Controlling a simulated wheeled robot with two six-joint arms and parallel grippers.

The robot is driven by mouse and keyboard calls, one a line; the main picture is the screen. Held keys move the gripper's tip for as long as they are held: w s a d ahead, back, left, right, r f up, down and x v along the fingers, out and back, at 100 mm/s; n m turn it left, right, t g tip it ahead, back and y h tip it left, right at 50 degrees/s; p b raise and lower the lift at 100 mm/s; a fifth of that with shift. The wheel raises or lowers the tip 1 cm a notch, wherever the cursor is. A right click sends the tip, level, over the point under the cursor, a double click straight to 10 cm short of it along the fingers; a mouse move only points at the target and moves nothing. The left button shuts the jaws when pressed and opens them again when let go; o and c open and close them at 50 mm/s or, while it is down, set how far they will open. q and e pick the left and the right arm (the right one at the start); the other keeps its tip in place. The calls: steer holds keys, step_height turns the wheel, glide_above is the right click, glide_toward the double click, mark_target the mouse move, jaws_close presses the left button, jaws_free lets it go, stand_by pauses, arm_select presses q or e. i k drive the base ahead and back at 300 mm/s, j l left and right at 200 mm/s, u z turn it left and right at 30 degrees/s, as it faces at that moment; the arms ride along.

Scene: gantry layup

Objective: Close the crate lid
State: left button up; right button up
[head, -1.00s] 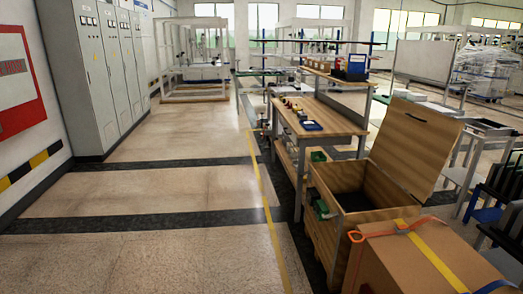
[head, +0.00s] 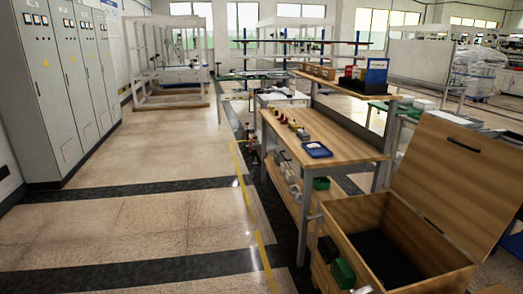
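The wooden crate (head: 345,218) stands at the lower right of the head view, with its dark inside showing from above. Its lid (head: 455,180) is open and leans back up to the right, with a dark slot or handle near its top edge. A green item and a black item are on the crate's left side. Neither of my grippers shows in the head view.
A wooden workbench (head: 325,137) with small parts and a blue tray (head: 316,150) stands just beyond the crate. Grey cabinets (head: 62,85) line the left wall. The floor (head: 150,220) left of the yellow line is clear.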

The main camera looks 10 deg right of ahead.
mark_target(469, 184)
steer(key=i+j+z, duration=0.1)
steer(key=i+z, duration=0.2)
steer(key=i, duration=0.25)
steer(key=i+j+z, duration=0.25)
steer(key=i, duration=0.3)
steer(key=i+j+z, duration=0.3)
steer(key=i, duration=0.2)
